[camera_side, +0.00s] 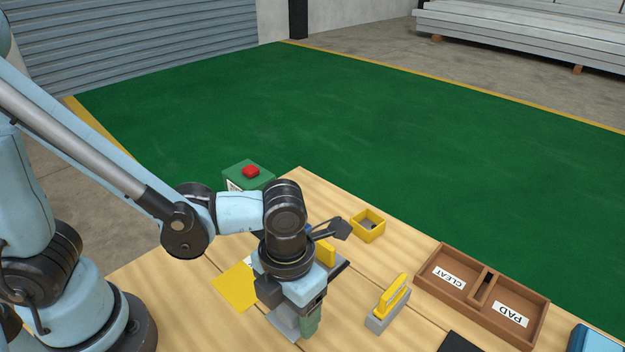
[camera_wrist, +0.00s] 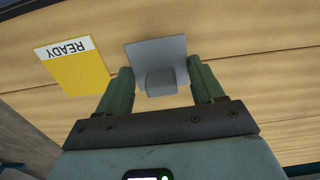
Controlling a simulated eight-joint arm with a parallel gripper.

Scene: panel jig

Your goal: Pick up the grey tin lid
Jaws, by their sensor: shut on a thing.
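The grey tin lid (camera_wrist: 157,52) is a flat square plate with a grey block-shaped knob (camera_wrist: 161,82), in the wrist view. My gripper (camera_wrist: 161,68) has its two green fingers on either side of the lid, shut on it. In the side view my gripper (camera_side: 307,326) points down over the wooden table, and a grey plate (camera_side: 284,322) shows beside its fingers, partly hidden. Whether the lid touches the table or is raised, I cannot tell.
A yellow READY card (camera_wrist: 75,72) lies beside the lid. A yellow-handled grey block (camera_side: 388,307), a small yellow box (camera_side: 368,225) and a brown tray labelled CLEAT and PAD (camera_side: 483,289) stand to the right. A green box with a red button (camera_side: 250,172) stands behind.

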